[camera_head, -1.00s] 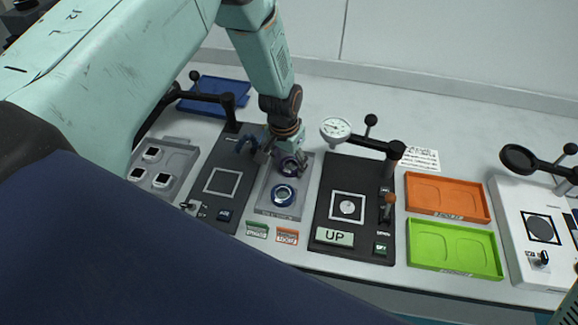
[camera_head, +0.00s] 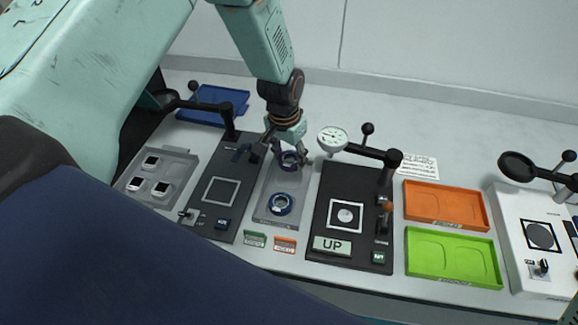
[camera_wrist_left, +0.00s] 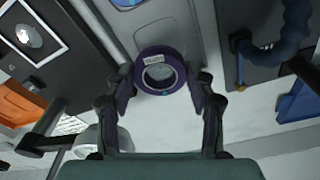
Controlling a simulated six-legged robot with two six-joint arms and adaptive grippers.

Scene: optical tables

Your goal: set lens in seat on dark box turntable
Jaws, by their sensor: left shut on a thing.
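My left gripper (camera_head: 289,156) is shut on a dark purple ring-shaped lens (camera_head: 289,161). In the left wrist view the lens (camera_wrist_left: 158,74) sits between the two fingers (camera_wrist_left: 160,98), with a small white label on its rim. It is over the far part of a grey lens tray (camera_head: 275,222); I cannot tell the exact gap. A second, blue-ringed lens (camera_head: 280,204) stays in the near part of that tray. Right of the tray, a dark box (camera_head: 325,200) has a white square frame around a pale round disc (camera_head: 346,215) and an "UP" sign. My right gripper does not show.
Another dark box (camera_head: 212,228) with a blue hose stands left of the tray. Orange (camera_head: 444,205) and green (camera_head: 453,256) trays and a white box (camera_head: 530,267) lie right.

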